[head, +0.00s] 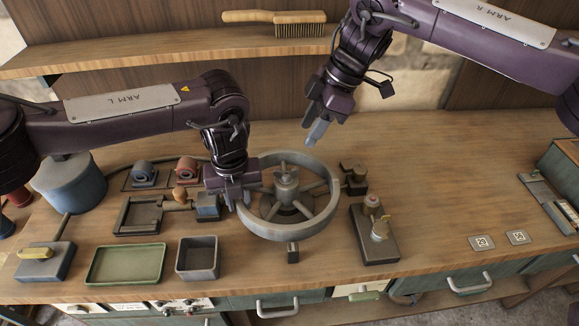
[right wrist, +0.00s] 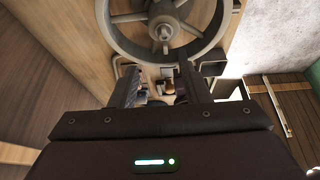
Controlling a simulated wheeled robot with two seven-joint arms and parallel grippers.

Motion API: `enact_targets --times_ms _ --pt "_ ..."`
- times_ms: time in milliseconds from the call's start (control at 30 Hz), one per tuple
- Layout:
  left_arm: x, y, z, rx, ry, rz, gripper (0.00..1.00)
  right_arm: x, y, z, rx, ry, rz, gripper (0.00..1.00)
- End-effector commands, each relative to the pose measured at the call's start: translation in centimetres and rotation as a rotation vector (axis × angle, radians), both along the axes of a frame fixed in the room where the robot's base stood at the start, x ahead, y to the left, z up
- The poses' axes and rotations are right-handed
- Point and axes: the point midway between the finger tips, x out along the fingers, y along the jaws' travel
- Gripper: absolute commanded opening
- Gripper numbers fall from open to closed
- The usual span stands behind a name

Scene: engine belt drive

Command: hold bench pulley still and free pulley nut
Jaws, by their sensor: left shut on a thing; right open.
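The bench pulley (head: 331,204) is a large grey spoked wheel lying flat at the middle of the bench. Its hub and the pulley nut (head: 284,170) on a central stud stand up at its centre. My left gripper (head: 243,205) is shut on the pulley's left rim. My right gripper (head: 314,138) is open and empty, raised above and behind the pulley. In the right wrist view the pulley (right wrist: 120,38) and its central nut (right wrist: 165,33) show beyond the fingers of my right gripper (right wrist: 160,85). The left fingertips are partly hidden by the rim.
A green tray (head: 125,264) and a dark square bin (head: 198,258) stand at the front left. A block with a brass fitting (head: 378,240) stands right of the pulley. A shelf with a brush (head: 285,22) runs along the back.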

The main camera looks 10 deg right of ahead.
Motion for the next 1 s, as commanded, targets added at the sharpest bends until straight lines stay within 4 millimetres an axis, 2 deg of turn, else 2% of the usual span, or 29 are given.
enact_targets --times_ms 167,500,700,1000 --pt "-0.2 -0.1 -0.2 0.001 0.004 -0.006 0.00 -0.7 0.4 -1.3 -0.020 0.020 0.021 0.43" --pt "-0.2 -0.1 -0.2 0.001 0.004 -0.006 0.00 -0.7 2.9 -7.4 -0.018 0.018 0.019 0.43" --pt "-0.2 -0.1 -0.2 0.001 0.004 -0.006 0.00 -0.6 4.0 -10.0 -0.017 0.016 0.017 0.43" --pt "-0.2 -0.1 -0.2 0.001 0.004 -0.005 0.00 -0.5 4.5 -11.1 -0.015 0.014 0.016 0.43"
